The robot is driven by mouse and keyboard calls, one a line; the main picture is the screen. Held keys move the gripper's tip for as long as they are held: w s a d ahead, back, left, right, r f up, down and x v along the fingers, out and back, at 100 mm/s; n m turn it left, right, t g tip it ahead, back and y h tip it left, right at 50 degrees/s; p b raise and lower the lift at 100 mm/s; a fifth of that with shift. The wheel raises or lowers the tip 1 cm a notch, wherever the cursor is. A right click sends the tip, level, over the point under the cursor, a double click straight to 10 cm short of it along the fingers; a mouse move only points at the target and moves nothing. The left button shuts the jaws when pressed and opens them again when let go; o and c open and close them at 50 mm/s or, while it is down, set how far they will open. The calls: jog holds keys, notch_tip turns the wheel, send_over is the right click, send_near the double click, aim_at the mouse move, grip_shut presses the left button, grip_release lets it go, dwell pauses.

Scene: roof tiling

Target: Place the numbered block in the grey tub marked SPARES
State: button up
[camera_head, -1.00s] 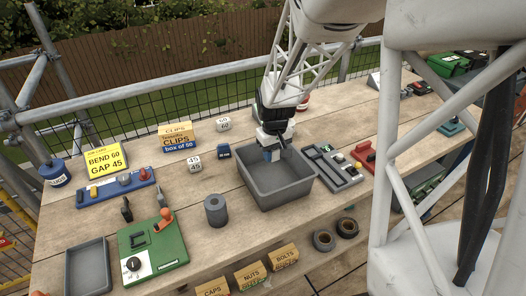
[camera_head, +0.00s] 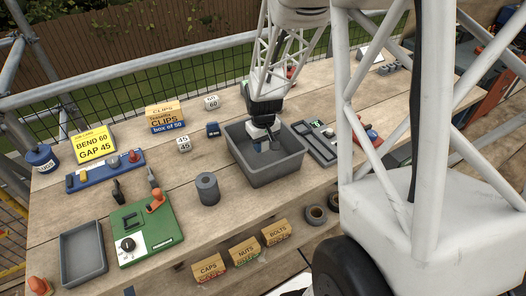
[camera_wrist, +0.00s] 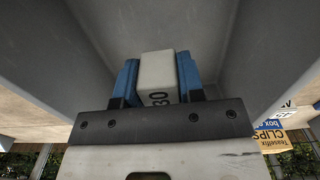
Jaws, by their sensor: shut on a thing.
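The grey tub (camera_head: 268,172) stands on the bench, in the middle of the head view; no SPARES marking shows on its visible sides. My gripper (camera_head: 265,140) reaches down inside the tub, between its walls. In the wrist view my gripper's blue jaws (camera_wrist: 157,82) are shut on a pale block (camera_wrist: 157,70) with a dark number that looks like 30. The tub's grey inner walls and floor (camera_wrist: 150,22) surround it there. Whether the block touches the floor I cannot tell. In the head view the block is mostly hidden by the gripper.
White numbered blocks (camera_head: 183,143) (camera_head: 211,102) and a small blue item (camera_head: 213,129) stand left of the tub. A grey cylinder (camera_head: 207,188) is at its front left. A grey tool tray (camera_head: 315,145) is close on the right. A clips box (camera_head: 165,115) stands behind.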

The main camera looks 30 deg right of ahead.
aim_at(263, 158)
jog(key=shift+f, duration=0.25)
jog(key=shift+f, duration=1.75)
jog(key=shift+f, duration=0.15)
jog(key=o, duration=0.9)
notch_tip(263, 158, up, 12)
jog(key=shift+f, duration=0.1)
jog(key=shift+r, duration=0.25)
